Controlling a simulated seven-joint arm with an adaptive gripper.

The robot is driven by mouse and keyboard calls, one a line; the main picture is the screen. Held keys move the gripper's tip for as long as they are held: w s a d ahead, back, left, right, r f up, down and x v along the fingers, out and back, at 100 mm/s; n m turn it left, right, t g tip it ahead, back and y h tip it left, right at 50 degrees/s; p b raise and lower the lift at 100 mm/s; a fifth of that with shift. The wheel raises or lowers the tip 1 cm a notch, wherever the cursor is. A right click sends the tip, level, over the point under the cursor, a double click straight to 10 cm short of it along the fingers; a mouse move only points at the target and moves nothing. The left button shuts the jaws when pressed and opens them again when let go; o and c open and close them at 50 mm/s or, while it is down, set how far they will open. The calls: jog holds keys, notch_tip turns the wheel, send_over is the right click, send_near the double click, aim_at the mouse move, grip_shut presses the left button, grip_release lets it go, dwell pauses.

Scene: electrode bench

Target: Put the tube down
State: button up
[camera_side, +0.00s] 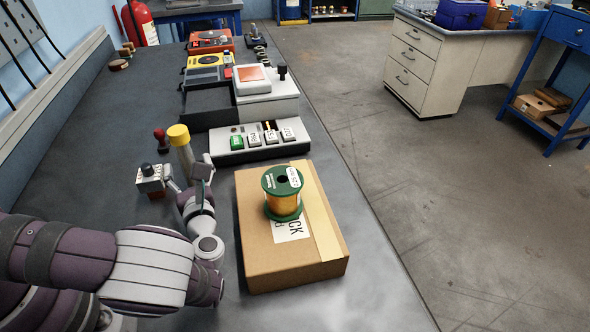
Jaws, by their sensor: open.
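My gripper (188,174) is open, low over the bench, with one finger on each side of the tube's lower part. The fingers and my wrist hide the tube's bottom end, so I cannot see clearly what it rests on. I cannot tell whether either finger touches the tube.
A cardboard box (265,268) with a green wire spool (283,192) stands right of my gripper. A white button panel (258,142) lies just behind. A small grey knob box (150,180) and a red-topped stamp (161,140) stand close on the left. The bench front is mostly clear.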

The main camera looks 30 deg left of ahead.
jog(key=x, duration=0.3)
jog(key=shift+s, duration=0.1)
jog(key=shift+c, duration=0.2)
grip_shut()
